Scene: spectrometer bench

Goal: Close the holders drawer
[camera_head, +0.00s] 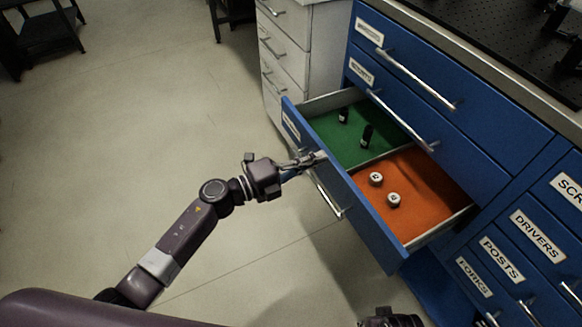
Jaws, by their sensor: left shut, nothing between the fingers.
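The open blue drawer (375,222) sticks out of the blue bench cabinet. Its label, near its left end, is too oblique to read. A divider splits it into a green-lined part (365,145) with two black upright items and an orange-lined part (425,185) with two white-topped round items. My left gripper (318,157) is shut and empty, with its fingertips at the top edge of the drawer front, above the bar handle (327,195); I cannot tell whether they touch it. Part of my right arm or gripper (392,318) shows at the bottom edge, its fingers hidden.
Shut drawers with bar handles sit above the open one. Labelled drawers such as DRIVERS (534,236) and POSTS (501,258) are at the right. A white drawer cabinet (290,45) stands at the back.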

